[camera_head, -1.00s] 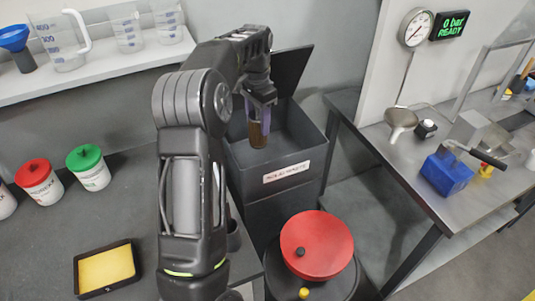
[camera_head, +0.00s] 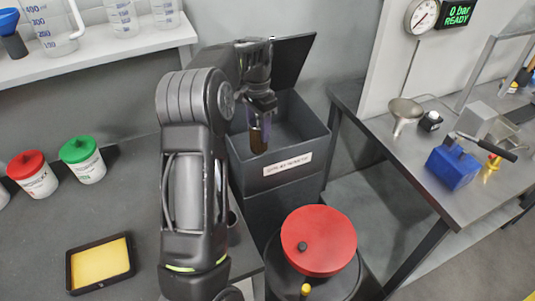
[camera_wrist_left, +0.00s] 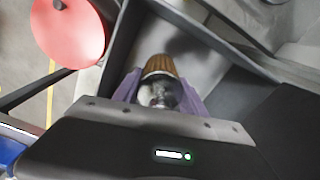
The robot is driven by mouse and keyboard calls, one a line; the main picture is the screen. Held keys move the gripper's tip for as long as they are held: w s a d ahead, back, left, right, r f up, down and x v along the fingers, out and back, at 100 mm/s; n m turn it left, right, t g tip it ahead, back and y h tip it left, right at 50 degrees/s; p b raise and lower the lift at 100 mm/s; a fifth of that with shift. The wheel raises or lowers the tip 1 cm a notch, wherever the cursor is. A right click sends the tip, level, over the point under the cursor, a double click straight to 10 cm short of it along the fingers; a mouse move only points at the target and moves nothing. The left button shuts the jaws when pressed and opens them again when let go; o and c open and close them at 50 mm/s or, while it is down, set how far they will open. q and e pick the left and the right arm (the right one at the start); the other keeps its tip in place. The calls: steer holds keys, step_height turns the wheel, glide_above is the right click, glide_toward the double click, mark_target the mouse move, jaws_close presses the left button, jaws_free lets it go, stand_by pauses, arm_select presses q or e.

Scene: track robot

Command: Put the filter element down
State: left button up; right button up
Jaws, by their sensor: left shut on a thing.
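My left gripper (camera_head: 260,112) is shut on the filter element (camera_head: 259,136), a brown ribbed cylinder. The filter element hangs down into the mouth of an open dark grey bin (camera_head: 290,179) with a white label on its front. In the left wrist view the filter element (camera_wrist_left: 158,66) shows its brown pleated side between the purple fingers of the gripper (camera_wrist_left: 158,95). A pale and dark end of it faces the camera. The bin's inside walls show around it, and it looks clear of them. My right gripper is not in view.
The bin's lid (camera_head: 290,58) stands open behind. A red round lid (camera_head: 319,240) on a drum is in front of the bin. A yellow-filled tray (camera_head: 100,264) and jars with a red lid (camera_head: 32,174) and a green lid (camera_head: 83,162) are on the left bench. A steel table (camera_head: 440,135) stands right.

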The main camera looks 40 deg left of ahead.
mark_target(259, 152)
arm_select(q)
steer(key=shift+f+p, duration=0.5)
steer(key=shift+f, duration=2.55)
steer(key=shift+f, duration=0.1)
step_height(259, 152, down, 3)
steer(key=shift+r+p, duration=0.1)
steer(key=shift+p, duration=0.35)
steer(key=shift+f, duration=0.35)
steer(key=shift+f, duration=0.2)
steer(key=o, duration=1.4)
steer(key=shift+o, duration=0.2)
